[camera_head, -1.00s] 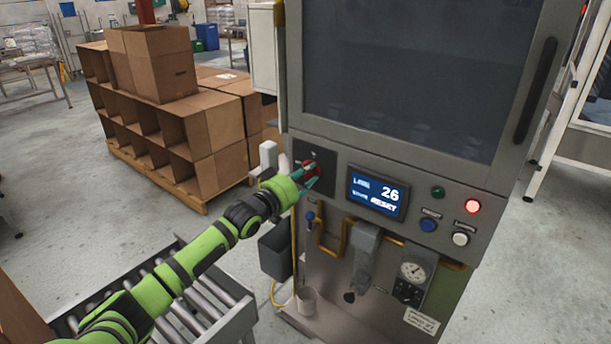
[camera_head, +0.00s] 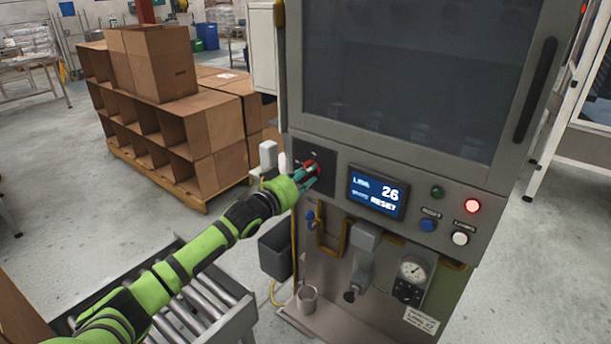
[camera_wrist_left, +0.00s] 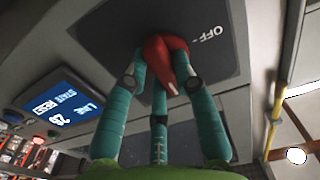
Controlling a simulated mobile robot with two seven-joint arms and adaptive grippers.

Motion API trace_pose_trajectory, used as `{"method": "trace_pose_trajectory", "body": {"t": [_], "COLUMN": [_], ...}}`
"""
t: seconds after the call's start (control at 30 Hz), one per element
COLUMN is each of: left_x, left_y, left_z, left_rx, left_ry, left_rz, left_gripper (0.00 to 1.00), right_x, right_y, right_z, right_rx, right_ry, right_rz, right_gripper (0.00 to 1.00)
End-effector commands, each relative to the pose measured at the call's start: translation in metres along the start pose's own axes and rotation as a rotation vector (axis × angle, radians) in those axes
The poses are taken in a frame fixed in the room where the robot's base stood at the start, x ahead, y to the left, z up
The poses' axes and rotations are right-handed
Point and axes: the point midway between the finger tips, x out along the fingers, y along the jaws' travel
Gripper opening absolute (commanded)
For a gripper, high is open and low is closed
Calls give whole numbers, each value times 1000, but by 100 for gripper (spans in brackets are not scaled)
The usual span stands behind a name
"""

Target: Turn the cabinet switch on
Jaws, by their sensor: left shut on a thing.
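The cabinet (camera_head: 400,75) stands in front of me, a grey machine with a dark window above its control panel. The red rotary switch (camera_head: 311,166) sits on a dark plate (camera_head: 327,157) at the panel's left. In the left wrist view the red switch (camera_wrist_left: 167,57) shows between the fingers, with a white mark on its lower end and the word OFF to its right. My left gripper (camera_head: 308,175), with teal fingers, is shut on the switch; its fingers (camera_wrist_left: 160,75) reach around it in the left wrist view. My right gripper is not in view.
The panel has a display (camera_head: 377,193) reading 26 and RESET, a lit red lamp (camera_head: 473,206), a green button, a blue button and a white button. A roller conveyor (camera_head: 205,300) lies below my left arm. Cardboard boxes (camera_head: 165,110) stand at the left.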

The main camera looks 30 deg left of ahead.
Motion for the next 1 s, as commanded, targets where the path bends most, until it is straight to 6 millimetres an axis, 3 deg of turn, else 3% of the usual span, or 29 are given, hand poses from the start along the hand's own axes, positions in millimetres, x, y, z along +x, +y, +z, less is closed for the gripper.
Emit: {"method": "trace_pose_trajectory", "body": {"t": [0.03,0.07,0.1,0.57,1.0], "left_x": [0,0,0,-6,-72], "left_y": [0,-1,-1,0,0], "left_z": [-2,-2,-2,0,2], "left_rx": [5,5,5,0,1], "left_ry": [4,4,4,0,-3], "left_rz": [-1,-1,-1,-1,0], "left_gripper": [0,39,52,52,52], "right_x": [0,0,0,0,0], "right_y": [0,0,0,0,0], "right_z": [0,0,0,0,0], "right_rx": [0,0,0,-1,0], "right_ry": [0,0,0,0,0], "right_rz": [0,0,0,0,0], "right_gripper": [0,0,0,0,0]}}
